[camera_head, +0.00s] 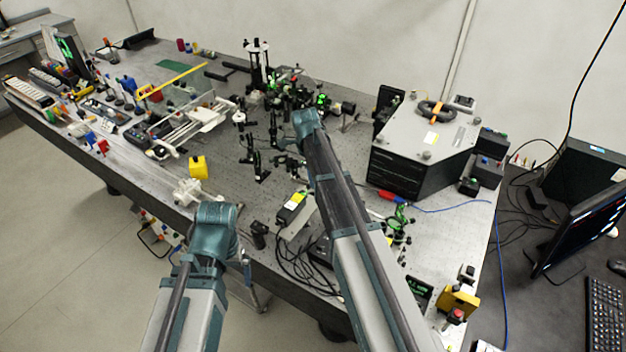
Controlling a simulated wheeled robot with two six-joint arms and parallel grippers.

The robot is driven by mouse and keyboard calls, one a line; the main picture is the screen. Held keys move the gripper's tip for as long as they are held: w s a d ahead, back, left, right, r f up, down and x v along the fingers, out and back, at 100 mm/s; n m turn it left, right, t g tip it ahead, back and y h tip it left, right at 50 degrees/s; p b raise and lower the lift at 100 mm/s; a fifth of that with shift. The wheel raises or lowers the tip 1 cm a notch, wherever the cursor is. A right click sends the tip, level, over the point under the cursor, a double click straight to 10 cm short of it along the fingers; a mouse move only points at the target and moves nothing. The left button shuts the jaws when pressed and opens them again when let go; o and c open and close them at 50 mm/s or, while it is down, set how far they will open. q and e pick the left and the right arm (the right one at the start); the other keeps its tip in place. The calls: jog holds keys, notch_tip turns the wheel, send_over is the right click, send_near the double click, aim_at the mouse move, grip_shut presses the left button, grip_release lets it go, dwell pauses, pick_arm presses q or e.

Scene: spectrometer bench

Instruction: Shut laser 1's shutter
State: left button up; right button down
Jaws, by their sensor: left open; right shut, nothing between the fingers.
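My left gripper (247,268) is at the bench's front edge, beside and partly behind my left wrist; it is open and only a small part shows. My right arm reaches far over the bench. My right gripper (290,146) is near its far end by the dark optics, mostly hidden by the wrist, shut and empty. A small black-and-grey box with a yellow label (293,207) lies left of my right forearm; it may be a laser. A large dark box with a grey lid (412,150) stands at right. I cannot tell which is laser 1. No shutter can be made out.
Dark posts and mounts with green glints (320,100) crowd the bench middle. A yellow block (198,166) and a white frame (195,122) are at left. Loose black cables (300,262) lie near the front. A monitor (590,225) stands at far right.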

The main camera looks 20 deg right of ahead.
pick_arm(q)
notch_tip(320, 180, up, 9)
jog(key=p, duration=0.9)
jog(key=shift+a+r, duration=0.2)
jog(key=shift+a, duration=0.25)
pick_arm(e)
notch_tip(320, 180, up, 9)
jog(key=s+d, duration=0.1)
jog(key=shift+r, duration=0.15)
pick_arm(q)
jog(key=shift+f, duration=0.1)
pick_arm(e)
jog(key=shift+s, duration=0.15)
